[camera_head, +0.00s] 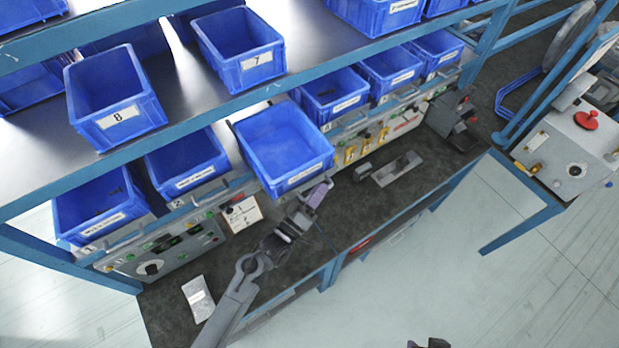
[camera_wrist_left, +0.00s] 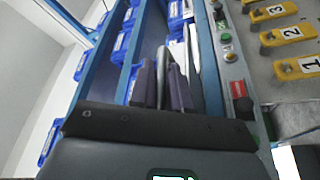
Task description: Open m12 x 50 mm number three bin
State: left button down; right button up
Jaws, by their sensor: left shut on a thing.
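The number three bin (camera_head: 283,150) is a blue open box in the lower shelf row, third from the left. It sticks out over the bench, well ahead of its neighbours, and looks empty. Its small front label is unreadable. My left gripper (camera_head: 320,193) is just below and in front of this bin. In the left wrist view its fingers (camera_wrist_left: 172,82) are close together beside a pale grey bar, shut on what seems to be the bin's handle. The grip itself is mostly hidden. A dark tip at the bottom edge may be my right gripper (camera_head: 430,343); its jaws are unclear.
Bins one (camera_head: 97,212) and two (camera_head: 186,164) sit left, bin four (camera_head: 330,96) right. Above is an upper shelf with bins eight (camera_head: 112,100) and seven (camera_head: 240,50). Control panels (camera_head: 160,258) line the bench's back. A grey plate (camera_head: 198,299) lies on the dark bench top.

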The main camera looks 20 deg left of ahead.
pick_arm(q)
jog(key=shift+s+d, duration=0.65)
jog(key=shift+d, duration=0.25)
jog(key=c, duration=1.4)
grip_release()
jog(key=shift+c, duration=0.2)
jog(key=b+v, duration=0.2)
jog(key=v, duration=0.9)
